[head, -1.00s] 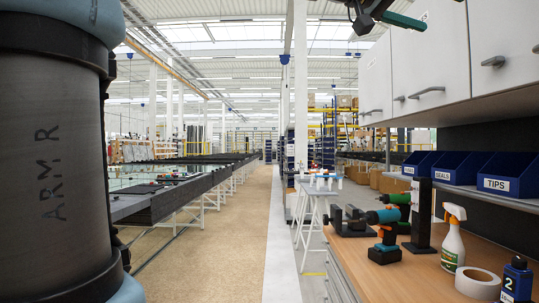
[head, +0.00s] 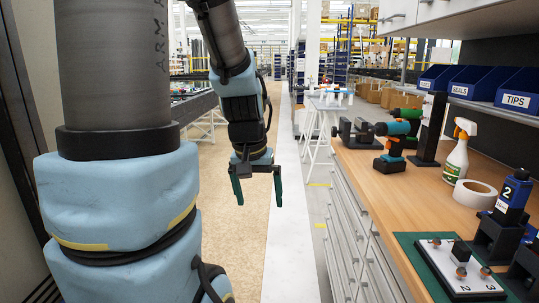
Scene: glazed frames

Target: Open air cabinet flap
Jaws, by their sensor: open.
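The overhead cabinets (head: 455,14) show only as a strip of their lower part at the top right of the head view. Their fronts are mostly cut off, so I cannot tell which one is the air cabinet or whether its flap is open. My gripper (head: 258,192) hangs in the middle of the view, fingers pointing down, over the aisle left of the workbench. Its two dark green fingers are apart with nothing between them. It is well below and left of the cabinets, touching nothing visible.
The wooden workbench (head: 362,175) has drawers in front. It carries a drill (head: 392,145), a spray bottle (head: 457,158), a tape roll (head: 474,195) and a white board on a green mat (head: 408,242). Blue bins (head: 515,90) sit on a shelf above. The aisle floor (head: 235,265) is clear.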

